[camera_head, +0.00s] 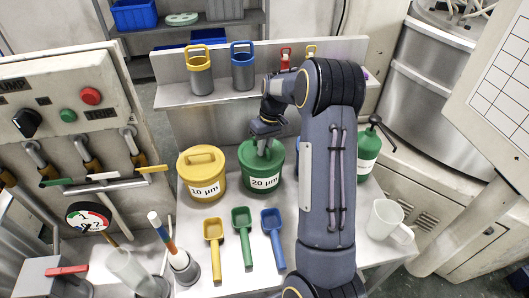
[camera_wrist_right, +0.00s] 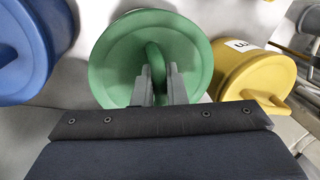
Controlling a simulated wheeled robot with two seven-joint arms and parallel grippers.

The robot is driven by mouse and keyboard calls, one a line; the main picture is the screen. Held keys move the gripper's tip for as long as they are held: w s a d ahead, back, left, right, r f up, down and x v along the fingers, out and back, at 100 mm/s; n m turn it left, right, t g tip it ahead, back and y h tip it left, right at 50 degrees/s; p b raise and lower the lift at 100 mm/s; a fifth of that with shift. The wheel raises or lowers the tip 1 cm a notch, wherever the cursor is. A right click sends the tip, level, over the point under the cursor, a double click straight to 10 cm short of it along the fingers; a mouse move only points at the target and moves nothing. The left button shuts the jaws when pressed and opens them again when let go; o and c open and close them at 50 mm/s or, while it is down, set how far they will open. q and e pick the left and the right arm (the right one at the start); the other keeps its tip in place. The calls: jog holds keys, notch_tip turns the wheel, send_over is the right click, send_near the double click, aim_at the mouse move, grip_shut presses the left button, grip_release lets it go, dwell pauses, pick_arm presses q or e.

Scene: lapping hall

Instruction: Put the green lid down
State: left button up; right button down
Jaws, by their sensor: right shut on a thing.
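The green lid (camera_head: 250,153) is at the top of the green tub (camera_head: 263,183) marked 20 µm, in the middle of the table. My right gripper (camera_head: 265,143) comes from above and is shut on the lid's upright handle. In the right wrist view the round green lid (camera_wrist_right: 115,60) fills the upper middle, with the two fingers of my gripper (camera_wrist_right: 160,85) on either side of its handle. The lid looks level and lined up with the tub; I cannot tell whether it rests on the rim or is just above it. My left gripper is not in view.
A yellow lidded tub (camera_head: 202,178) stands close on the left; a blue tub (camera_wrist_right: 25,50) is on the other side, mostly hidden by my arm. Yellow, green (camera_head: 243,230) and blue scoops lie in front. A white mug (camera_head: 387,220) and a green bottle (camera_head: 367,160) stand right.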

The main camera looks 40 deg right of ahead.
jog(key=shift+f, duration=0.2)
jog(key=shift+f, duration=0.15)
jog(key=c, duration=1.5)
grip_release()
